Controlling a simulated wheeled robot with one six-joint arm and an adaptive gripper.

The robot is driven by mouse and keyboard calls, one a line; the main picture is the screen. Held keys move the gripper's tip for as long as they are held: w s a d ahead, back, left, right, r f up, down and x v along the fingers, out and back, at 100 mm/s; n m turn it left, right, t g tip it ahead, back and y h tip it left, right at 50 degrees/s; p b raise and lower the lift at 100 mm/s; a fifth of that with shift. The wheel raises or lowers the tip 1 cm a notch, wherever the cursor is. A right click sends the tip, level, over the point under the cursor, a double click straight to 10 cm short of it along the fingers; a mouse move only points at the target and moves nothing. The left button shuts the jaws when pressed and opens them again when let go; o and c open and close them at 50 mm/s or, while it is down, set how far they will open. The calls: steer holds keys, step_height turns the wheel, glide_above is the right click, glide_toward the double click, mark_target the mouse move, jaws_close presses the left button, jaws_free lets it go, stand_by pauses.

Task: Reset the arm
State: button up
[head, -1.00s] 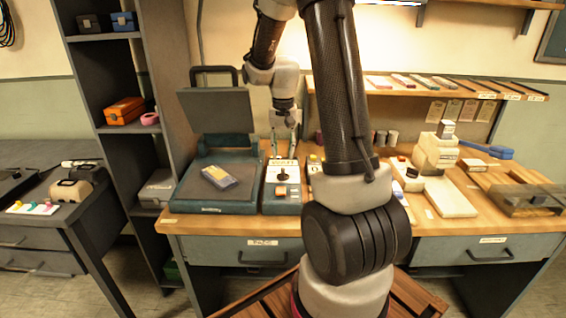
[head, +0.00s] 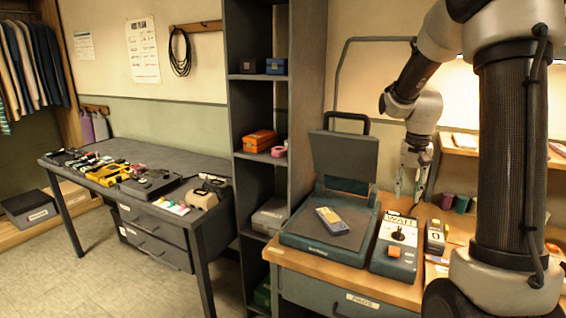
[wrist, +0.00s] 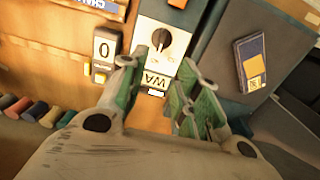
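My arm reaches over the bench from the right of the head view. My gripper (head: 409,190) points down above the back of a small control box (head: 394,247). The box has a black knob, an orange button and a label reading roughly WAIT. In the wrist view my gripper (wrist: 158,78) shows green fingers spread apart, with nothing between them; the control box (wrist: 163,40) lies beyond the tips. I cannot tell whether the tips touch anything.
Left of the box stands a press (head: 325,244) with its lid raised and a blue-and-yellow packet (head: 332,220) on its plate. A small numbered device (head: 435,238) stands right of the box. A dark shelf unit (head: 243,170) and a cluttered grey table (head: 150,158) are farther left.

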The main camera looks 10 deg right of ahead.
steer(key=s+a+r+n+t, duration=0.2)
steer(key=s+a+r, duration=0.3)
steer(key=s, duration=0.6)
steer(key=s+a+r+n+t, duration=0.2)
steer(key=s+a+r+n, duration=0.2)
steer(key=s, duration=0.7)
steer(key=shift+s+a+r+n, duration=0.4)
steer(key=shift+a+r, duration=0.25)
steer(key=shift+r, duration=0.35)
